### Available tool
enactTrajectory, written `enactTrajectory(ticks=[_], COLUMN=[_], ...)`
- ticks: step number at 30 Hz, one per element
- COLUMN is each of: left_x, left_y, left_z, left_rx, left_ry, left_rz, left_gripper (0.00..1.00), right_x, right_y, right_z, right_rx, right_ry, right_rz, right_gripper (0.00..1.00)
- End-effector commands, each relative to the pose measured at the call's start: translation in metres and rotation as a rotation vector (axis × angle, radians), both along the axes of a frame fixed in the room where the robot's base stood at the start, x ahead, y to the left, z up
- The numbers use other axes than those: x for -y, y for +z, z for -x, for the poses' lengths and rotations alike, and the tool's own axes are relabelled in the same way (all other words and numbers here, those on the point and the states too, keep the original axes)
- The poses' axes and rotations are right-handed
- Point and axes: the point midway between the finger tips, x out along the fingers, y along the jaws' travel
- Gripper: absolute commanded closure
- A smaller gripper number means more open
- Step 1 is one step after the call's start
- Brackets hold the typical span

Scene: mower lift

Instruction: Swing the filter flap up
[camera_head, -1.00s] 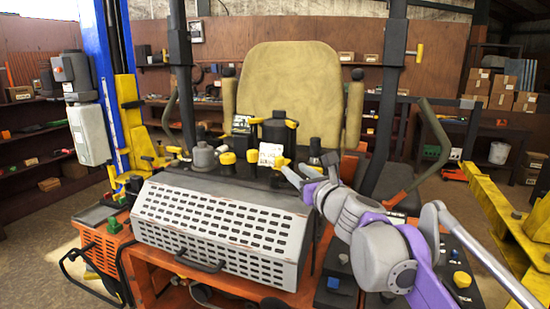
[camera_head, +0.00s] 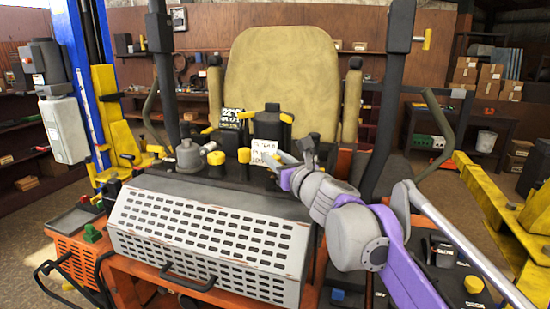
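A light grey perforated flap (camera_head: 215,235) slopes down at the front of the mower. It has a black handle (camera_head: 188,284) at its lower edge and looks closed. My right gripper (camera_head: 285,160) is above and behind the flap's upper right corner, beside a white tag with writing (camera_head: 264,152). It is apart from the black handle. Its fingers are small and overlap dark parts behind, so I cannot tell their opening or whether they touch the tag. My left gripper is out of view.
Yellow knobs (camera_head: 216,158) and a black yellow-handled part (camera_head: 268,124) stand behind the flap, before the tan seat (camera_head: 282,78). A blue and yellow lift post (camera_head: 88,70) rises at left. Yellow beams (camera_head: 495,200) lie at right. Open floor shows at lower left.

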Motion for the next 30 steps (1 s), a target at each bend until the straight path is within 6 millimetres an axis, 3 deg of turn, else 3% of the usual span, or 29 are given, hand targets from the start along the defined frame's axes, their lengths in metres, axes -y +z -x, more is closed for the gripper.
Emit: enactTrajectory(ticks=[1, 5, 30], left_x=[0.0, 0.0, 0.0], left_y=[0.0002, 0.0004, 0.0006], left_z=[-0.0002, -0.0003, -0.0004], left_rx=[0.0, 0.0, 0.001], left_ry=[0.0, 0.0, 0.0], left_rz=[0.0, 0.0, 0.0], left_gripper=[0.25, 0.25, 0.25], right_x=[0.0, -0.0002, -0.0004], right_y=[0.0003, 0.0003, 0.0006], right_z=[-0.0001, -0.0001, -0.0005], right_rx=[0.0, 0.0, 0.001], right_ry=[0.0, 0.0, 0.001], right_rz=[0.0, 0.0, 0.0], right_gripper=[0.77, 1.0, 1.0])
